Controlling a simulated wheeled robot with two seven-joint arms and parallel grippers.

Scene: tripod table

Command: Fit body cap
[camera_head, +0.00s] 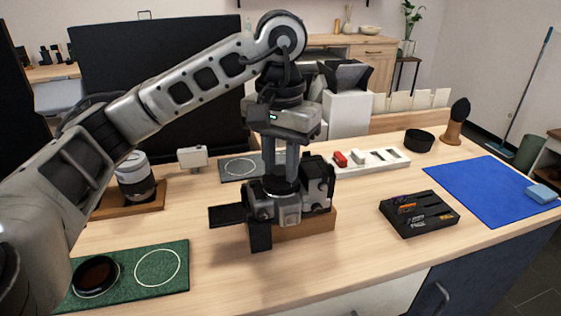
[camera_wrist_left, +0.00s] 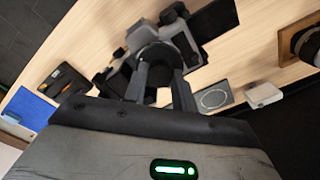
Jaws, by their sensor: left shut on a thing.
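The camera body (camera_head: 290,207) sits on a wooden block (camera_head: 308,226) mid-table, with its flip-out screen (camera_head: 228,214) to the left. It also shows in the wrist view (camera_wrist_left: 185,42). My left gripper (camera_head: 283,176) points straight down over the camera's round mount, fingers shut on a dark round piece, apparently the body cap (camera_head: 280,187). In the wrist view the left gripper's fingers (camera_wrist_left: 160,80) flank this dark disc (camera_wrist_left: 156,57). The cap is at or just above the mount; I cannot tell whether it is seated. My right gripper is not in view.
A grey mat with a circle outline (camera_head: 237,173) lies behind. A lens (camera_head: 135,176) stands at left on wood. A green mat (camera_head: 185,275) holds a dark ring. A white tray (camera_head: 398,160), black card case (camera_head: 420,228) and blue mat (camera_head: 490,190) lie right. The front centre is clear.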

